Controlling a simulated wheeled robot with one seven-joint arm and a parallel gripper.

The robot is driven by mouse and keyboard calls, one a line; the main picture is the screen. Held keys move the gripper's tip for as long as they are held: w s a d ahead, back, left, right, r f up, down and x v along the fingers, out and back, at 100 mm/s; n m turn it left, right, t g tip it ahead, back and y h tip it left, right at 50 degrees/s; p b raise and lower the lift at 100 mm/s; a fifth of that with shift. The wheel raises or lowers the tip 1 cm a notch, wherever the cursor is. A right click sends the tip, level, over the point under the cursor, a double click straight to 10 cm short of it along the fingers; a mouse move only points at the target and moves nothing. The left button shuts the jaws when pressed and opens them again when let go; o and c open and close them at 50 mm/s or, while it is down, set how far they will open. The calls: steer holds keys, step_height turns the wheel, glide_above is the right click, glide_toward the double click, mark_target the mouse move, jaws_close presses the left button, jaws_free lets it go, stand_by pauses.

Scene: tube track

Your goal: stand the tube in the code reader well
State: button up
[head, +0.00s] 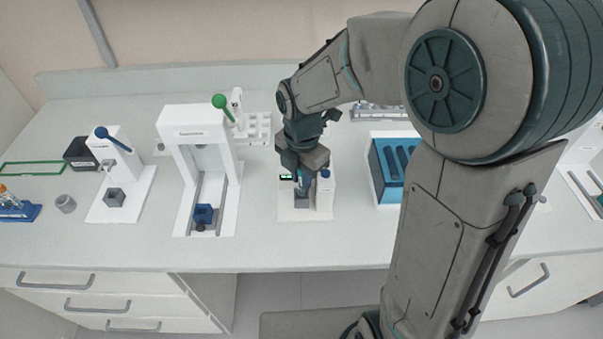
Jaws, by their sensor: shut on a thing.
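My gripper (302,178) points down over a small white station near the middle of the bench and is shut on the tube. Only a little of the tube shows, blue between the fingers; the rest is hidden. The station, which looks like the code reader (290,211), has a white base, a small dark display with green on its left and a block with a blue knob on its right. A grey well block (301,201) sits directly below my fingers. I cannot tell whether the tube's lower end is inside the well or just above it.
Left stands a white press-like station (187,123) with a green-knobbed lever. Right is a blue slotted holder (384,180). The front bench strip is clear.

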steer(key=shift+f, duration=0.4)
steer(key=shift+f+b, duration=0.5)
stand_by(0.3)
steer(key=o, duration=0.8)
step_height(320, 180, up, 14)
steer(key=shift+a+f, duration=0.1)
stand_by(0.4)
stand_by(0.5)
